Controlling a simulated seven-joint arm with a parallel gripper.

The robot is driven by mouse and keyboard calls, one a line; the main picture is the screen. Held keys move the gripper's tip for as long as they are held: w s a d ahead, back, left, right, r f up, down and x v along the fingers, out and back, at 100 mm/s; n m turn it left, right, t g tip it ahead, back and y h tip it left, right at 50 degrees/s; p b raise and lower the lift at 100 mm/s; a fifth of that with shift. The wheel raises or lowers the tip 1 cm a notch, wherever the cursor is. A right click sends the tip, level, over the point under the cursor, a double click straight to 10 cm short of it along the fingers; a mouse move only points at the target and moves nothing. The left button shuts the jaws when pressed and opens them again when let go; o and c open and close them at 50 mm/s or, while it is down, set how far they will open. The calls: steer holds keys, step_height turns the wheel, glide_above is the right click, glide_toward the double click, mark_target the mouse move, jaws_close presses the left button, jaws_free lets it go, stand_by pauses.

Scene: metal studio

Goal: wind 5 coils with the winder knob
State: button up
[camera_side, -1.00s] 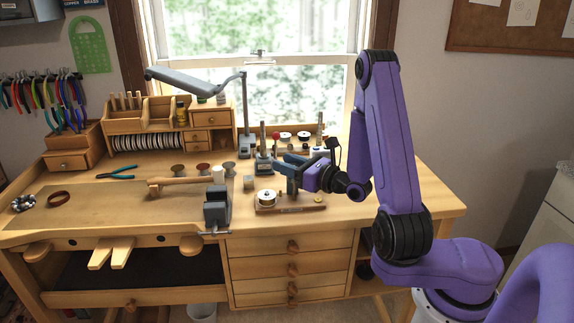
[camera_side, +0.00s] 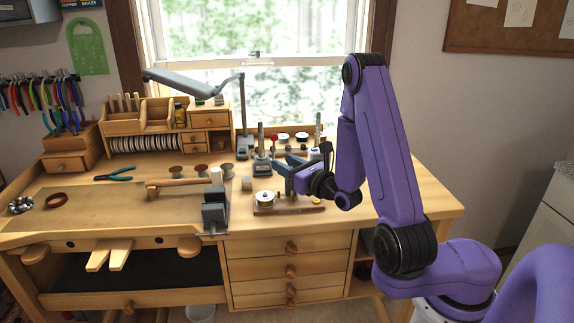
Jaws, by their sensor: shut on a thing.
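The coil winder is a small wooden board (camera_side: 275,210) on the right part of the bench, with a white and silver spool (camera_side: 264,197) at its left end and a small brass piece (camera_side: 317,200) at its right end. My gripper (camera_side: 288,178) is above the middle of the board. Any coils are too small to count.
A dark vise (camera_side: 215,212) stands left of the winder at the bench's front edge. A small wooden block (camera_side: 246,184) and several spools stand behind. A lamp (camera_side: 242,120) and a rack of spools (camera_side: 300,138) are at the back. The bench right of my arm is clear.

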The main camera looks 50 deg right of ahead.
steer(key=o, duration=1)
steer(key=shift+c, duration=0.2)
steer(key=shift+s, duration=0.1)
steer(key=s+r, duration=0.4)
steer(key=r, duration=0.3)
steer(key=shift+s+a, duration=0.4)
